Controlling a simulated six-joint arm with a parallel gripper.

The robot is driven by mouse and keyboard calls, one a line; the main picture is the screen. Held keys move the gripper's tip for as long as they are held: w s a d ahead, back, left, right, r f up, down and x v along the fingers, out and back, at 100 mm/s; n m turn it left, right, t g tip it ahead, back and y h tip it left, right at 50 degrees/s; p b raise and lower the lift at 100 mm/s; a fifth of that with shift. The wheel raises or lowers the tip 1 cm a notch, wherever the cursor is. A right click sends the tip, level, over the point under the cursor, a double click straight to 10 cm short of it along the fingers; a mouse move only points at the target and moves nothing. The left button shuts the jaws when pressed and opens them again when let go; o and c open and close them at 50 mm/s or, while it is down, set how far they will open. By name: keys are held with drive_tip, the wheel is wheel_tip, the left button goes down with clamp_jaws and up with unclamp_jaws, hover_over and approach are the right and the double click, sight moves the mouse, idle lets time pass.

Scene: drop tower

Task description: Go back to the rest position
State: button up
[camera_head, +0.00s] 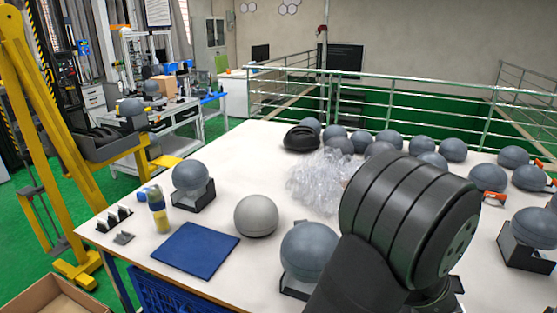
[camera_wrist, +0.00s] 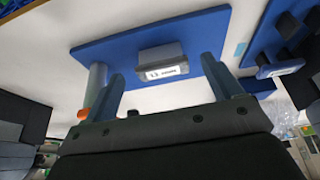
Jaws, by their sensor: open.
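My gripper (camera_wrist: 163,68) shows in the wrist view with its two fingers spread wide apart and nothing held between them. Beyond the fingers is a blue panel (camera_wrist: 110,52) with a small grey box (camera_wrist: 163,60) bearing a white label; the box appears apart from the fingers. In the head view my dark arm link rises over the right front of the white table (camera_head: 130,253), and the gripper itself does not show there.
On the table are a blue mat (camera_head: 195,248), a light grey sphere (camera_head: 256,215), a grey sphere on a black stand (camera_head: 190,176), clear plastic wrap (camera_head: 322,180) and several more spheres at the back right. A yellow frame (camera_head: 50,120) stands left. A cardboard box (camera_head: 60,297) lies front left.

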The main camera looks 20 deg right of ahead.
drive_tip(key=shift+x, duration=0.75)
drive_tip(key=shift+r, duration=0.1)
drive_tip(key=shift+r, duration=0.1)
drive_tip(key=v, duration=1.2)
drive_tip(key=x, duration=1.2)
drive_tip(key=shift+f, duration=0.3)
wheel_tip(320, 180, up, 4)
drive_tip(key=shift+r, duration=0.25)
drive_tip(key=s+a+r, duration=0.3)
drive_tip(key=s+r, duration=0.4)
drive_tip(key=s, duration=0.4)
drive_tip(key=w+a+f, duration=0.2)
drive_tip(key=w+a, duration=0.3)
drive_tip(key=w, duration=0.4)
drive_tip(key=w+a+f, duration=0.2)
drive_tip(key=w+a, duration=0.3)
drive_tip(key=w, duration=0.5)
